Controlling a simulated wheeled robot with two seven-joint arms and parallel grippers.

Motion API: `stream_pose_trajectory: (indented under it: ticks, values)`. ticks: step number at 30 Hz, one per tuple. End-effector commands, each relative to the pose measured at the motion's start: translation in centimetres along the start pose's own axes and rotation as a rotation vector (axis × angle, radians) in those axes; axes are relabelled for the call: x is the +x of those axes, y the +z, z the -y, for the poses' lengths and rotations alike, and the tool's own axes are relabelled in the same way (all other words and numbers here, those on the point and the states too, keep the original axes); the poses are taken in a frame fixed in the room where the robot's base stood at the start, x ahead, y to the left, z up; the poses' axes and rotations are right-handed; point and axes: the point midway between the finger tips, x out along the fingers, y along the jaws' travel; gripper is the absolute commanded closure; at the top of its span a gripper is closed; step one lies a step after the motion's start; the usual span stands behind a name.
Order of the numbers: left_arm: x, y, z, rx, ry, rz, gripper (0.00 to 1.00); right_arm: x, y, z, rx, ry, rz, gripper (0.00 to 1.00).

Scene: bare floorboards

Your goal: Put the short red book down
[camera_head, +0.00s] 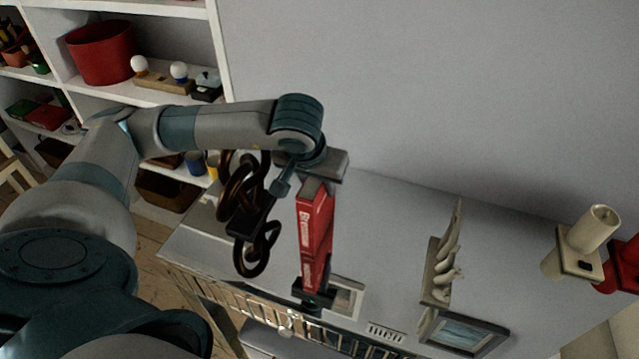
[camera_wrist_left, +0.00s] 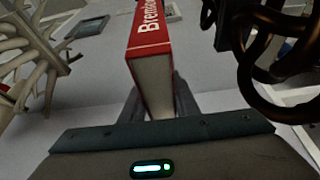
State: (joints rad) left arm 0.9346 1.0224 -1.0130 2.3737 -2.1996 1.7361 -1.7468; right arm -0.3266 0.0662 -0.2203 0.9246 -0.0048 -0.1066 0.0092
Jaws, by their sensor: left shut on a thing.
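The short red book (camera_head: 314,232) has white lettering on its spine and hangs below my left gripper (camera_head: 318,182) in the head view. In the left wrist view the book (camera_wrist_left: 150,45) stands out between the two fingers of the gripper (camera_wrist_left: 160,103), which is shut on it. Its pale page edges face the wrist camera. A small dark object (camera_head: 313,293) shows at the book's lower end. I cannot tell whether the book touches the white cabinet top (camera_head: 385,215). My right gripper is not in view.
A dark chain-link ornament (camera_head: 250,220) is close left of the book. A pale branching ornament (camera_head: 440,270) and a framed picture (camera_head: 465,335) are to the right. Bare cabinet top lies between book and branching ornament.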

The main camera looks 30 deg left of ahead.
Motion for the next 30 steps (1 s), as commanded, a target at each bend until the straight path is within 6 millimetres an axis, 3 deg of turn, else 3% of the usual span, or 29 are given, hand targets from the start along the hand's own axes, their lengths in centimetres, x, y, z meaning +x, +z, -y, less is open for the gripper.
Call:
stream_pose_trajectory:
  ticks: [5,6,8,25,30]
  values:
    - [0.0,-0.1,0.0,0.0,0.001,-0.003,1.0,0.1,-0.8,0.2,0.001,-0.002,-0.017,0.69]
    - [0.1,0.0,0.0,0.0,0.0,0.0,0.65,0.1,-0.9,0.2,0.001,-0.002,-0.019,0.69]
    - [0.0,0.0,0.0,0.0,0.0,0.0,0.53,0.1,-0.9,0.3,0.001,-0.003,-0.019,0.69]
    - [-0.3,-0.1,0.0,0.0,0.0,0.001,0.53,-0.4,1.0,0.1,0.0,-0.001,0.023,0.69]
    - [-2.5,-0.1,-0.1,0.001,0.003,-0.004,0.53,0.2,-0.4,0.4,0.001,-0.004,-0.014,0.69]
